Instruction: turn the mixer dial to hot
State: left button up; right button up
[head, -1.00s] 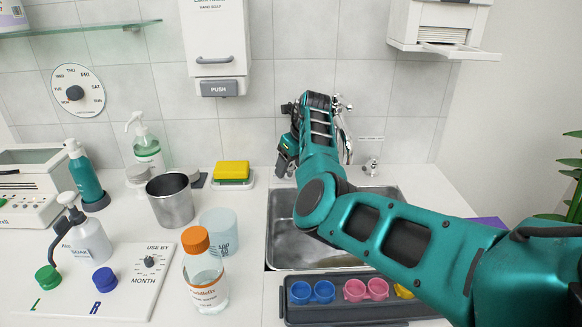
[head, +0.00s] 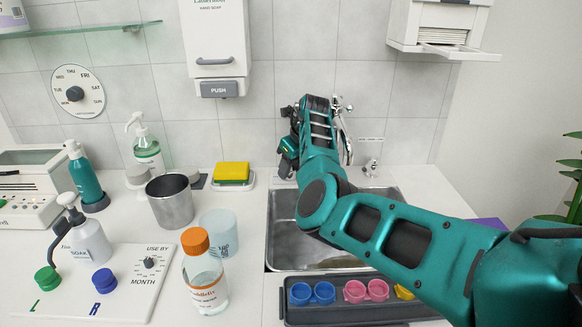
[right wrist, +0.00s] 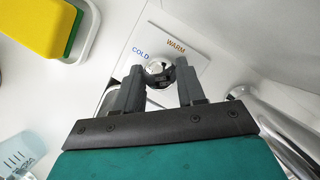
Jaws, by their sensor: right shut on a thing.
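The mixer dial (right wrist: 158,68) is a small round chrome knob on a white plate (right wrist: 198,62) marked COLD and WARM in the right wrist view. No hot mark shows there; part of the plate is behind my fingers. My right gripper (right wrist: 160,76) has its two dark fingers on either side of the dial and is shut on it. I cannot tell where the dial points. In the head view my right gripper (head: 287,162) is at the back left of the sink, and the dial is hidden behind it. My left gripper is in neither view.
A steel sink (head: 281,222) lies under my right arm, with a chrome faucet (head: 345,150) behind. A yellow sponge (head: 232,171) sits left of the gripper. A grey tray (head: 340,312) of coloured cups lies in front. Bottles and a steel cup (head: 170,203) stand left.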

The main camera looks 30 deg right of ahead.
jog(key=shift+a+m, duration=0.1)
jog(key=shift+m, duration=0.3)
jog(key=m+h+b, duration=0.1)
jog(key=m+h, duration=0.1)
jog(key=m, duration=0.2)
jog(key=shift+a+m, duration=0.15)
jog(key=shift+m, duration=0.15)
jog(key=shift+m+g+h+b, duration=0.4)
jog(key=shift+m+h+b, duration=0.25)
jog(key=shift+m, duration=1.25)
jog(key=o, duration=1)
jog(key=shift+o, duration=0.2)
jog(key=v, duration=1.3)
jog(key=shift+w+a+f, duration=0.1)
